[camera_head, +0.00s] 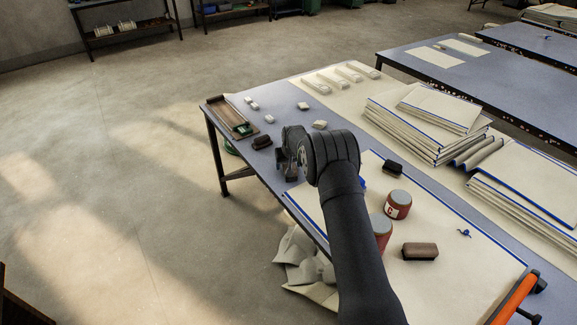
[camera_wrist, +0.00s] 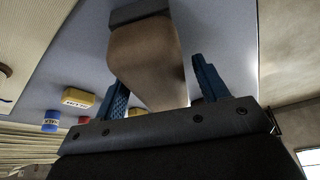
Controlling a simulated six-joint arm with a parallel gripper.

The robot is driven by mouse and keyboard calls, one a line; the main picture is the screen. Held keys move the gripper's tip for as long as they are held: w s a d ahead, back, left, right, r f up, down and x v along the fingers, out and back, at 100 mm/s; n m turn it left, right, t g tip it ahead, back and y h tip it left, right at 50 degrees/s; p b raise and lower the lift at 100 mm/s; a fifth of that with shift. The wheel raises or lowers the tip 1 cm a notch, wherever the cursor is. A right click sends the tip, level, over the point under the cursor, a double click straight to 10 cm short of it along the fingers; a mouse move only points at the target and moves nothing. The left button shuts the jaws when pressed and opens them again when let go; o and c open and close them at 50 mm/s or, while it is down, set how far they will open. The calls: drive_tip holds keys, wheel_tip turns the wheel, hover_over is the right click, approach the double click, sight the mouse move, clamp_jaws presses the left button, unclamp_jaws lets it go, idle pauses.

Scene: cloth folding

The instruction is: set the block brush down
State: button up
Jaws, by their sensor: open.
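A block brush (camera_wrist: 145,58) fills the upper middle of the wrist view, with a tan wooden body and a dark strip at its far end. My gripper (camera_wrist: 160,72) has its two blue fingers apart, one either side of the brush's near part. A gap shows at the right finger; whether the left one touches is unclear. In the head view my gripper (camera_head: 286,152) is low over the table's left part, largely hidden by my dark wrist. A dark brush (camera_head: 262,143) lies just left of it; I cannot tell whether it is the same brush.
A wooden tray (camera_head: 232,121) sits at the table's corner (camera_head: 206,112). Small pale blocks (camera_head: 319,124) lie nearby. Another dark brush (camera_head: 392,168), a brown brush (camera_head: 420,251) and red tins (camera_head: 397,205) stand right of my arm. Stacked blue-edged cloths (camera_head: 425,125) lie farther right.

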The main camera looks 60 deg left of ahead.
drive_tip(key=v, duration=1.1)
drive_tip(key=shift+r, duration=0.1)
drive_tip(key=x, duration=1.2)
drive_tip(key=shift+r, duration=1)
drive_tip(key=shift+f, duration=0.1)
drive_tip(key=shift+d+f, duration=0.1)
drive_tip(key=shift+f, duration=0.65)
drive_tip(key=v, duration=1.1)
drive_tip(key=shift+r, duration=0.3)
